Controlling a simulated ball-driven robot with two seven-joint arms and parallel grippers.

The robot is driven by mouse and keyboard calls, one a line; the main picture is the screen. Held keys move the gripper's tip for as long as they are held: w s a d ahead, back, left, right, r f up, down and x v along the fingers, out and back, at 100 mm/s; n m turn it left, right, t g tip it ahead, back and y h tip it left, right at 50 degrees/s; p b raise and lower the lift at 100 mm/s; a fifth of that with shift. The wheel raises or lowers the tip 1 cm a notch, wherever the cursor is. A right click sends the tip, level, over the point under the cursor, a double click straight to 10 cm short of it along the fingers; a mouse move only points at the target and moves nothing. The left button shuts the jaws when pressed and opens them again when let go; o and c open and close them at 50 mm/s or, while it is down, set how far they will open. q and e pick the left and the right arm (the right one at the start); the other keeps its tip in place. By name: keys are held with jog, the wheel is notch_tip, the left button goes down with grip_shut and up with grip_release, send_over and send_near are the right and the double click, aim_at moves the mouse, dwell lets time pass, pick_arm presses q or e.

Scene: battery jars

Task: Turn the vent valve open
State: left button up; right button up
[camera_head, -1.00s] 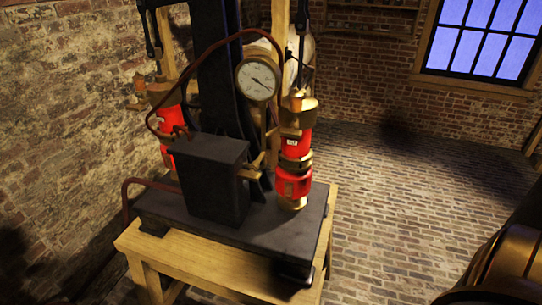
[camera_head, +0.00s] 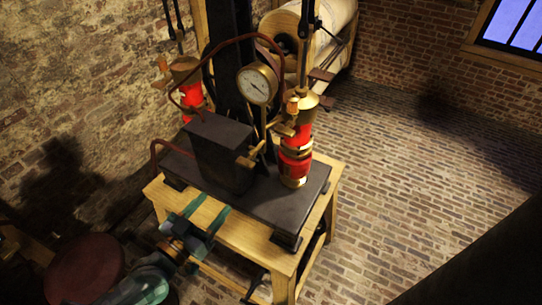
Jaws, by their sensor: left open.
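The pump apparatus stands on a wooden table, with a black base plate (camera_head: 273,215), a black box (camera_head: 222,153) and two red-and-brass cylinders. A small brass valve handle (camera_head: 249,160) sticks out beside the box, between it and the right cylinder (camera_head: 296,150); I cannot tell for certain that it is the vent valve, nor how far it is turned. My left gripper (camera_head: 211,210) is at the table's front edge, below and left of this handle. Its jaws are open and empty, apart from the apparatus. My right gripper is not in view.
A pressure gauge (camera_head: 257,85) and a curved dark red pipe (camera_head: 213,47) rise above the box. The wooden table (camera_head: 243,228) has a narrow bare front strip. A round dark red top (camera_head: 84,270) is at lower left. The brick floor at right is clear.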

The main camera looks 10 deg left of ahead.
aim_at(243, 165)
pick_arm(q)
jog(key=x, duration=1.6)
jog(key=shift+w+a, duration=0.2)
jog(key=shift+a, duration=0.2)
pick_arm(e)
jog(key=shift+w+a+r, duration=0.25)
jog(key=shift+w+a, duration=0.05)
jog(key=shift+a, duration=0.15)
pick_arm(q)
jog(key=c, duration=0.7)
